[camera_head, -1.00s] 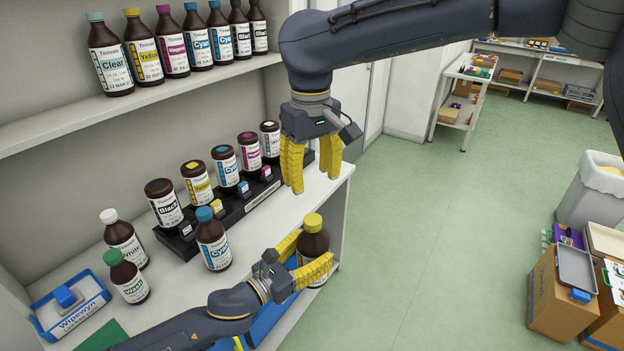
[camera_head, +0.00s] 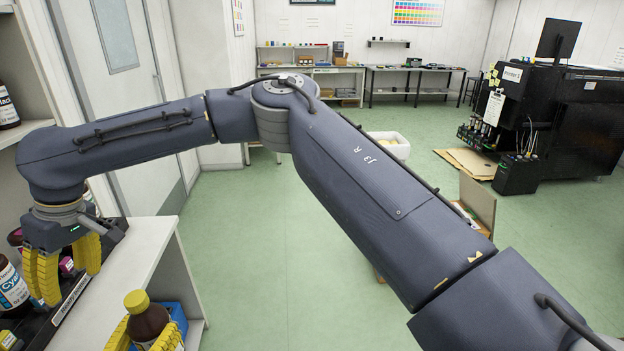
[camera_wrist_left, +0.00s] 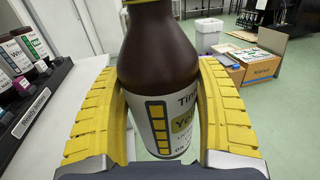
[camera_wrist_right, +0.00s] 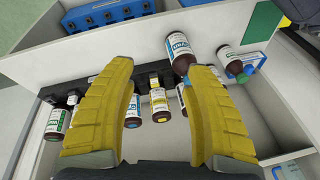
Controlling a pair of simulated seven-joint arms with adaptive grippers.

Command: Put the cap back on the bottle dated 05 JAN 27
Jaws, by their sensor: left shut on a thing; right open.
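My right gripper (camera_head: 63,270) is open above the black rack (camera_head: 77,290) of brown bottles. In the right wrist view its fingers are apart and nothing is gripped; a yellow-label bottle (camera_wrist_right: 159,105) shows beyond them.
A blue tray (camera_head: 178,318) is beside the held bottle. My right arm crosses the head view; green floor lies beyond.

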